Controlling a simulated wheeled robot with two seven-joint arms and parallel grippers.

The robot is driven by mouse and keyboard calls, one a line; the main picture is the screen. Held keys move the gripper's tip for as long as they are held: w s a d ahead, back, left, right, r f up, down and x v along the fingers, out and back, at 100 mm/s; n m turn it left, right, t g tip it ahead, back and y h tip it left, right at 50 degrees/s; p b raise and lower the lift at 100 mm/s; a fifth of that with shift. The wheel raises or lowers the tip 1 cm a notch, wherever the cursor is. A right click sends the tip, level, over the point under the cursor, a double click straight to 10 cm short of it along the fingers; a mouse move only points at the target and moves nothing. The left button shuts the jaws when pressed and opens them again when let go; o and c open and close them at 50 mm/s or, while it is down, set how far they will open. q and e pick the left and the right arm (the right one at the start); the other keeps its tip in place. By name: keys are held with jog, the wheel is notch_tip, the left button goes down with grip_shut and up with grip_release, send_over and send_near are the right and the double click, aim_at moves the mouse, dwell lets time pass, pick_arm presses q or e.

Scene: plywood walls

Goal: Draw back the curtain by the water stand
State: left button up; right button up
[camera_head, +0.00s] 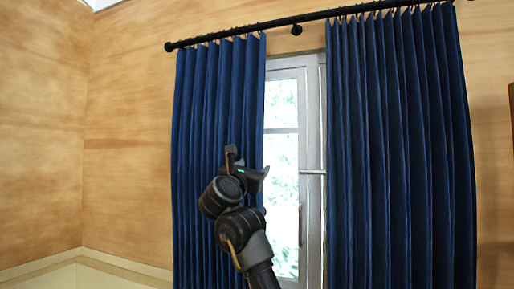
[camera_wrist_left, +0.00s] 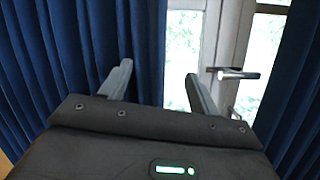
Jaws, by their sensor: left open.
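Two dark blue curtains hang from a black rod. The left curtain (camera_head: 205,100) and the right curtain (camera_head: 400,130) have a gap between them showing a white-framed window (camera_head: 283,95). My left gripper (camera_head: 248,168) is open in front of the left curtain's inner edge. In the left wrist view, the open fingers (camera_wrist_left: 160,88) point at that edge; folds of the left curtain (camera_wrist_left: 60,55) fill the left side and reach between the fingers. I cannot tell whether a finger touches the cloth. The right curtain (camera_wrist_left: 297,90) shows at the right. No water stand is visible, nor my right gripper.
The black rod (camera_head: 296,20) runs above both curtains. A metal window handle (camera_head: 312,171) sticks out in the gap, right of my gripper; it also shows in the wrist view (camera_wrist_left: 238,74). Bare plywood wall (camera_head: 125,130) lies left of the curtains. A dark brown edge (camera_head: 511,110) shows at far right.

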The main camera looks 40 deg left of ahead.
aim_at(255, 141)
pick_arm(q)
notch_tip(255, 141, up, 5)
jog(key=s+a+n, duration=0.1)
jog(key=s+n, duration=0.1)
jog(key=n, duration=0.1)
jog(key=shift+t+y, duration=0.3)
jog(key=p+x, duration=0.5)
jog(key=x, duration=0.5)
jog(key=shift+s+r, duration=0.15)
jog(key=shift+w+a+r+p, duration=0.1)
jog(key=shift+w+a+p, duration=0.1)
jog(key=shift+w+p, duration=0.3)
jog(key=shift+c, duration=0.4)
